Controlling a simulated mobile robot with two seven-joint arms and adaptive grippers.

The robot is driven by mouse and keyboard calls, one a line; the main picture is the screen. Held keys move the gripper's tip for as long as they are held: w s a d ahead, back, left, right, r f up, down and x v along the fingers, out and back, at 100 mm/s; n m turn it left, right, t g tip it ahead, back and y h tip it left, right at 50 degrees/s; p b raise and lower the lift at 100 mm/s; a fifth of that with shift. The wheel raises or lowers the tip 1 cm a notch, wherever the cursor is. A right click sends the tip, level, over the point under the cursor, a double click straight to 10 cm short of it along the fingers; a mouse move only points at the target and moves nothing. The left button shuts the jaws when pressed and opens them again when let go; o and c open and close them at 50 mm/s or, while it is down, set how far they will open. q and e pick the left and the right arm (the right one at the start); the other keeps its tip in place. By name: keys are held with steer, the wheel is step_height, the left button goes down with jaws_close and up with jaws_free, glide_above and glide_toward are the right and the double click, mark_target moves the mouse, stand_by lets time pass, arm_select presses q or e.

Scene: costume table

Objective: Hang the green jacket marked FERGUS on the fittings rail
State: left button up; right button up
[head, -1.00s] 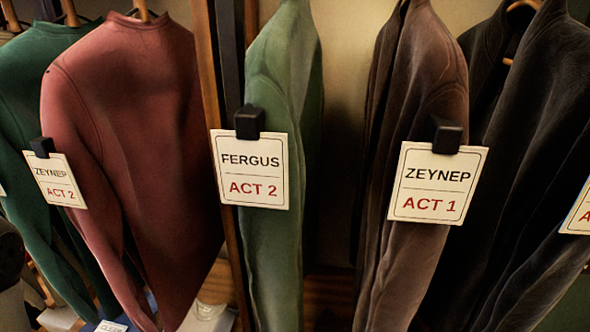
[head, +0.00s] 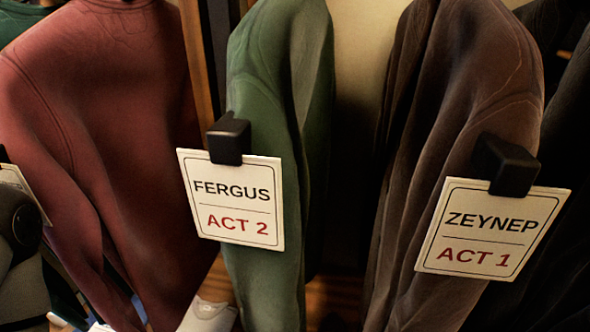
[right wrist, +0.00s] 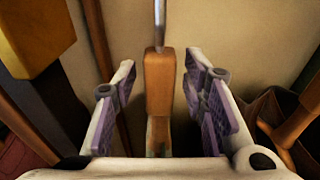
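The green jacket (head: 265,190) hangs upright in the middle of the head view, with its sleeve side towards me. Its white tag (head: 235,190) reads FERGUS, ACT 2, and is held by a black clip (head: 229,138). Its hanger is out of the head view. In the right wrist view my right gripper (right wrist: 160,105) is open. Its purple-padded fingers stand on either side of a wooden hanger neck (right wrist: 159,80) with a metal hook (right wrist: 160,22), with gaps on both sides. Which garment hangs from it is hidden. My left gripper is not in view.
A brown jacket (head: 450,130) tagged ZEYNEP, ACT 1 hangs close on the right, with a black garment beyond it. A red top (head: 110,150) hangs on the left. A wooden upright (head: 195,60) stands between the red top and the green jacket. Another wooden hanger (right wrist: 300,120) is right of the gripper.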

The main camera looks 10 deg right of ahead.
steer(key=shift+r, duration=0.1)
jaws_close()
steer(key=shift+r, duration=1.3)
steer(key=shift+s, duration=0.1)
steer(key=shift+f+v, duration=0.15)
steer(key=shift+v, duration=1.3)
steer(key=shift+f+v, duration=0.15)
steer(key=shift+v, duration=1.3)
